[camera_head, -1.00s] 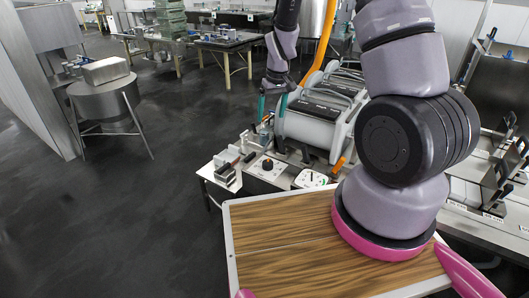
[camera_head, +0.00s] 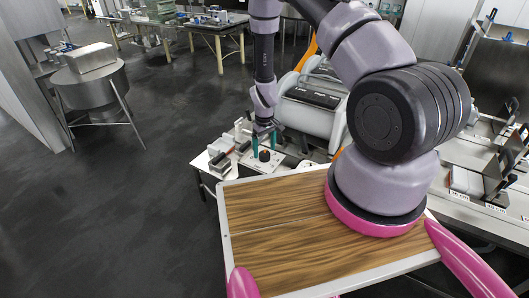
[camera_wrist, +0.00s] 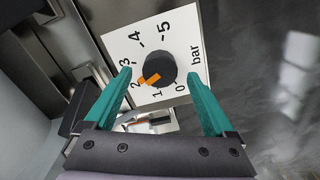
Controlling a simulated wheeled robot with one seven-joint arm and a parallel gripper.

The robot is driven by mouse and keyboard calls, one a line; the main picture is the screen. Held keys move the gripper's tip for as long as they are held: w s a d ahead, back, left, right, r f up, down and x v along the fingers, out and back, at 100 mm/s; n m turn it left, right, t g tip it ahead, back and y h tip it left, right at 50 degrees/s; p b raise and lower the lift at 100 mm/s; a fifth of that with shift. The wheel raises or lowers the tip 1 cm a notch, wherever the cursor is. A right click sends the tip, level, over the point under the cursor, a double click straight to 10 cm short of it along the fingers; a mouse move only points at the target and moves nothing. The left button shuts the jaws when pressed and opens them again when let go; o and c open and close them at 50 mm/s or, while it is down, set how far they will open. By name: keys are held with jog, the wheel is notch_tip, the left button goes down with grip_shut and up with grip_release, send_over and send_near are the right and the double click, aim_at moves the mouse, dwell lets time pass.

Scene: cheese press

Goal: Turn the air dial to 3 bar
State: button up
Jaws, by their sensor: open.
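The air dial (camera_wrist: 161,67) is a round black knob with an orange pointer, on a white plate (camera_wrist: 118,45) marked 0 to 5 and "bar". The pointer aims between 1 and 2, nearer 2. In the head view the dial (camera_head: 264,156) sits on the bench near the wood-topped surface. My gripper (camera_wrist: 162,80) is open, with its teal fingers either side of the knob in the picture and gaps on both sides. I cannot tell whether the fingertips are down level with the knob. In the head view my gripper (camera_head: 267,146) is right at the dial.
Small metal blocks (camera_head: 221,162) stand left of the dial. A large grey-white machine (camera_head: 311,107) stands close behind on the right. The wood-topped surface (camera_head: 270,225) lies in front. Dark floor on the left is clear up to a round steel vat (camera_head: 95,88).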

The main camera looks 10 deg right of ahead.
jog(key=shift+f, duration=1)
jog(key=shift+c, duration=0.3)
jog(key=c, duration=1.3)
jog(key=shift+m, duration=0.4)
jog(key=m, duration=0.3)
jog(key=shift+m, duration=2.5)
